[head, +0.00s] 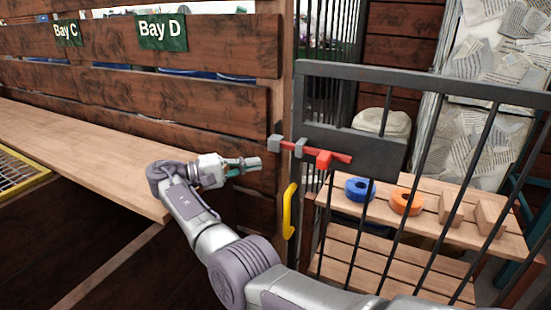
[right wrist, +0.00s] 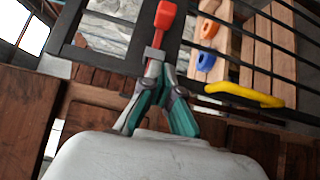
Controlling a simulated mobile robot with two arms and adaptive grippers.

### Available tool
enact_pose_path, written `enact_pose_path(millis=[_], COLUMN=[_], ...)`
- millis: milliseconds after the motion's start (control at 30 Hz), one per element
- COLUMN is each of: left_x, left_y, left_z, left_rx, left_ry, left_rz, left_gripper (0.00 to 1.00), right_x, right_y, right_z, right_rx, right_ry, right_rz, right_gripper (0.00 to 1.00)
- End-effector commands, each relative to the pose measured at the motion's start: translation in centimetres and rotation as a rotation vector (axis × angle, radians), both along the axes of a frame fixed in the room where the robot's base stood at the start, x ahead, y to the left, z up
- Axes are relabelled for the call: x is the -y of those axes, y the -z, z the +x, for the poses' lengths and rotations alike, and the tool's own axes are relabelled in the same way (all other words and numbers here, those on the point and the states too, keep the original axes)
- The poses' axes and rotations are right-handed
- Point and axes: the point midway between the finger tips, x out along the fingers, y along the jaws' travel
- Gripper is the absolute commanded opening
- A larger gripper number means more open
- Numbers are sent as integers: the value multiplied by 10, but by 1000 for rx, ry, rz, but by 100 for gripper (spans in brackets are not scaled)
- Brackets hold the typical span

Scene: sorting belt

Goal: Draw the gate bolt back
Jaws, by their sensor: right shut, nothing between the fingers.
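The gate bolt (head: 340,156) is a red bar with a block-shaped red knob (head: 323,159), lying across a dark plate on the gate (head: 420,86). Its left end reaches through a grey guide (head: 300,147) to a grey keeper (head: 275,143) at the wooden post. My right gripper (head: 258,163) is shut and empty, just left of and below the keeper, apart from the knob. In the right wrist view its fingertips (right wrist: 155,72) meet below the red knob (right wrist: 166,14), overlapping a grey bracket in the picture; contact cannot be told. My left gripper is out of view.
A yellow handle (head: 289,210) hangs on the gate's left edge, below the bolt. Behind the bars a slatted shelf holds a blue ring (head: 358,189), an orange ring (head: 406,202) and wooden blocks (head: 451,208). A plank wall and wooden counter (head: 80,150) stand left.

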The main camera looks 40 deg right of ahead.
Motion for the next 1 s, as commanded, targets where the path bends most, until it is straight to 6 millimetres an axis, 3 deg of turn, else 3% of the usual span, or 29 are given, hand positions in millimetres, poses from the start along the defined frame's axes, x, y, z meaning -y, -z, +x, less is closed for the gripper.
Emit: enact_pose_path(millis=[467,667,1000], left_x=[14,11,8], left_y=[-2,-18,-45], left_z=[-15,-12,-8], left_rx=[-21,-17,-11], left_ry=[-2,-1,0], left_rz=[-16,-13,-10], left_gripper=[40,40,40], right_x=[4,32,98], right_y=[-6,-8,-8], right_z=[-3,-12,-36], right_rx=[8,6,6], right_ry=[11,13,11], right_rz=[-6,-6,-6], right_gripper=[0,0,0])
